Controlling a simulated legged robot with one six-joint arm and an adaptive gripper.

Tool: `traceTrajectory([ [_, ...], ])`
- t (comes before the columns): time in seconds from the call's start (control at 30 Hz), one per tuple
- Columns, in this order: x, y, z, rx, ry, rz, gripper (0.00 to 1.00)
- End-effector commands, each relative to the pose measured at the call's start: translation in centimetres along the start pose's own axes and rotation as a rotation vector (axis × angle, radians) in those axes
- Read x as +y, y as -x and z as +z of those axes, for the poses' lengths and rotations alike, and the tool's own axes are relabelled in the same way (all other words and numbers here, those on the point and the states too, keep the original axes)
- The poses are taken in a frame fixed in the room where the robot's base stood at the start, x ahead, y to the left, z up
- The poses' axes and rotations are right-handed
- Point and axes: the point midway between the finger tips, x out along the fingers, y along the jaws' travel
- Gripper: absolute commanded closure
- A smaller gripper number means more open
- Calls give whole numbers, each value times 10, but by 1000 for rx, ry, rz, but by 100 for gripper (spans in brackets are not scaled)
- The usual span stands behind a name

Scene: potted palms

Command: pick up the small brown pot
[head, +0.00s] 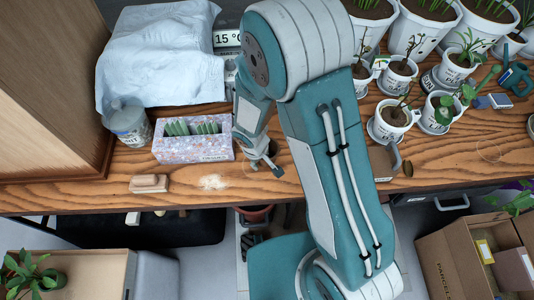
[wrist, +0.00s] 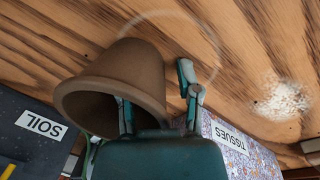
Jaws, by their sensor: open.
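The small brown pot (wrist: 120,70) shows in the wrist view, left of centre, with its wide mouth facing the camera and its narrower base at the wood. In the head view I cannot make it out; my arm covers the table there. My gripper (wrist: 158,100) is open over the pot's near right wall. One finger appears to reach into the mouth and the other stands outside, to the right of the wall. I cannot tell whether either finger touches it. In the head view my gripper (head: 264,162) is low over the table, right of the tissue box.
A wooden block (head: 149,184) and a pale spill (head: 212,182) lie near the front edge. Several white pots (head: 391,118) crowd the right. A dark SOIL-labelled item (wrist: 38,130) is beside the pot.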

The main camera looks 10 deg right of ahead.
Motion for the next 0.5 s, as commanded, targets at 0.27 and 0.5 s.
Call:
traceTrajectory([
  [0.27,1,-3,1,2,-1,-1,56],
  [0.5,1,-3,1,2,-1,-1,100],
])
